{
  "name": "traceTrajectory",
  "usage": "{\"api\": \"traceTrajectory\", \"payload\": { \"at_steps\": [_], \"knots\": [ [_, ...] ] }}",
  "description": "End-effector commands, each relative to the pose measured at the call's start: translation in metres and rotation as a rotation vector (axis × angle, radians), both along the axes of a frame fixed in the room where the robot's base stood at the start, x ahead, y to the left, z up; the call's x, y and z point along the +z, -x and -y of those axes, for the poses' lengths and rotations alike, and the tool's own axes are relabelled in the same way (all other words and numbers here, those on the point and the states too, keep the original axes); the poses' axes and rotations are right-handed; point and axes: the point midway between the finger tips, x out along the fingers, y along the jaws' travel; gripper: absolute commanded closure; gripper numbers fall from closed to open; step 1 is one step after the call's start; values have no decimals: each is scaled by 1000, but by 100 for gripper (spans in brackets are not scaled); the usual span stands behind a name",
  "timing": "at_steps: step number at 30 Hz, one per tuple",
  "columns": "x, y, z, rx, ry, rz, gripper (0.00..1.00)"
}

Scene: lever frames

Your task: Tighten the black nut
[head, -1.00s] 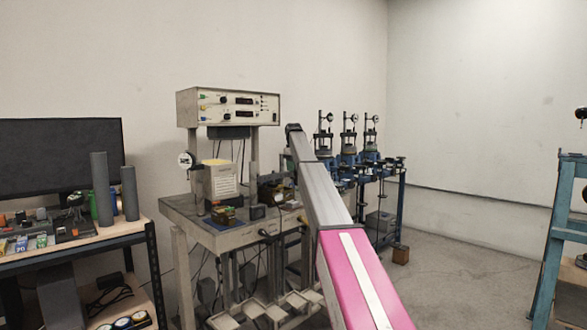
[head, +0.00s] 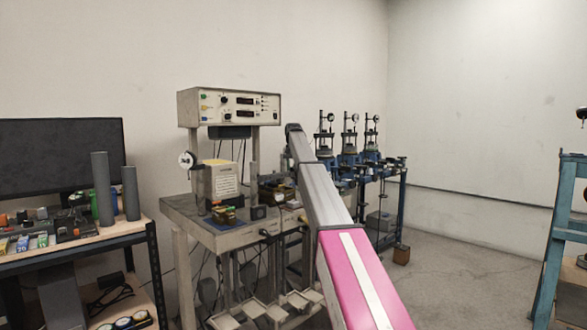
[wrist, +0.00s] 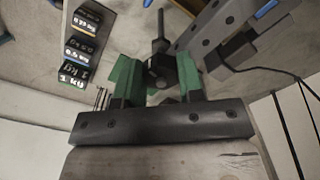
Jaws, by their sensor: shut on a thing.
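In the wrist view the black nut (wrist: 160,72) is a dark, faceted piece. A thin dark rod (wrist: 160,30) extends from it towards the top of the picture. My gripper (wrist: 157,64) has two green fingers, one on each side of the nut, and is shut on it. The lower part of the nut's surroundings is dark and hard to read. In the head view the nut cannot be made out, and my arm covers part of the bench there.
Several small labelled blocks (wrist: 80,48) stand left of the fingers in the wrist view. A grey drilled bar (wrist: 215,28) and a black cable (wrist: 285,72) lie to the right. In the head view a control box (head: 230,106) stands above the grey bench (head: 230,237).

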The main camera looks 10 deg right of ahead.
Motion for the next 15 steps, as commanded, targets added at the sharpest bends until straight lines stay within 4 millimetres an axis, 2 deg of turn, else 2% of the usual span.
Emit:
{"api": "traceTrajectory", "payload": {
  "at_steps": [15],
  "knots": [
    [0,-1,-2,-405,0,0,89]
  ]
}}
